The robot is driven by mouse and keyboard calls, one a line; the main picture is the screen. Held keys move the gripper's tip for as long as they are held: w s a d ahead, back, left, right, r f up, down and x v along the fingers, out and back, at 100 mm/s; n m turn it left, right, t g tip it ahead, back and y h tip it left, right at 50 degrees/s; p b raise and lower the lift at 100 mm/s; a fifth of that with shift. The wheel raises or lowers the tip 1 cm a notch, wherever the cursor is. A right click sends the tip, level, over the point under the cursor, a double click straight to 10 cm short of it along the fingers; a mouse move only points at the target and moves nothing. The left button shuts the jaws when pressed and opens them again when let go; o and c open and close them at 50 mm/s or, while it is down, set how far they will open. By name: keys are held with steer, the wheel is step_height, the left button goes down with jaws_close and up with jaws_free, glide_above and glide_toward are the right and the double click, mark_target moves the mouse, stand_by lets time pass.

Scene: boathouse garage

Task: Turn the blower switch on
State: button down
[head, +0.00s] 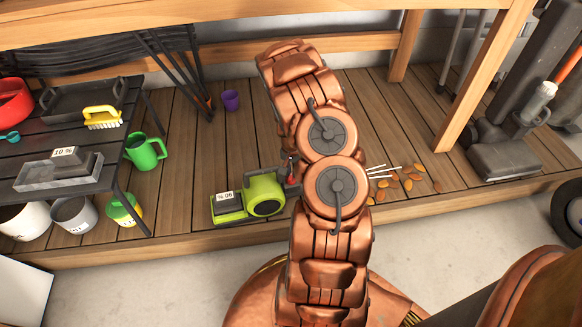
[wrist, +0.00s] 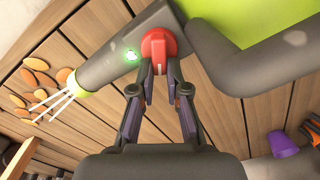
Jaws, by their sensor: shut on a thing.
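The blower (head: 265,193), lime green and dark grey, lies on the plank floor left of my arm in the head view. A grey battery (head: 228,204) with an upside-down label, seemingly 90 %, is at its left end. In the wrist view its grey nozzle tube (wrist: 104,72) points left, and a small green light (wrist: 128,55) glows on it. White streaks (wrist: 52,105) fan out from the nozzle mouth. My gripper (wrist: 159,68) has its fingertips closed around the red switch (wrist: 159,44). The fingers partly hide the switch's lower part. My arm hides part of the blower in the head view.
Orange-brown leaves (head: 408,184) lie on the planks by the streaks. A purple cup (head: 231,100) stands behind. A black table (head: 125,165) with a second battery (head: 70,162) marked 10 % and a green watering can (head: 145,152) are left. A wooden bench leg (head: 480,80) stands right.

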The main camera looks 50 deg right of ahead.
steer(key=m, duration=0.2)
steer(key=m+p, duration=0.1)
steer(key=m, duration=0.2)
steer(key=shift+s+p, duration=0.3)
steer(key=shift+s, duration=0.1)
steer(key=shift+m, duration=0.4)
steer(key=c, duration=1.4)
jaws_free()
steer(key=shift+c, duration=0.2)
steer(key=shift+d+r, duration=0.1)
step_height(320, 180, up, 12)
